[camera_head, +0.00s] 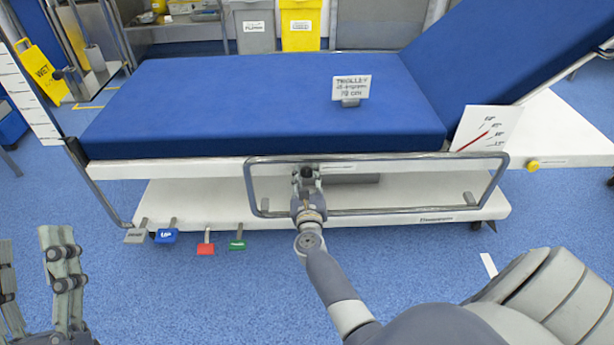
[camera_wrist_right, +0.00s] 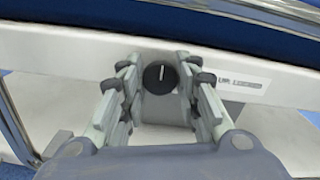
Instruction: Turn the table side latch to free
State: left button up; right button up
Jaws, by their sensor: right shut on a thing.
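The table side latch (camera_wrist_right: 160,78) is a round black knob with a white line pointing nearly straight up, on the white side edge of the operating table. A small label, too blurred to read, is to its right in the wrist view. My left gripper (camera_head: 32,265) is open and empty at the lower left, away from the table.
The blue operating table (camera_head: 240,100) has a raised back section at right. A metal side rail (camera_head: 400,157) surrounds my right gripper. Grey, blue, red (camera_head: 206,247) and green pedals stick out below. A yellow knob (camera_head: 533,163) is at right. The floor in front is mostly clear.

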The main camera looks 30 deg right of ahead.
pick_arm(q)
jog(key=shift+w, duration=0.1)
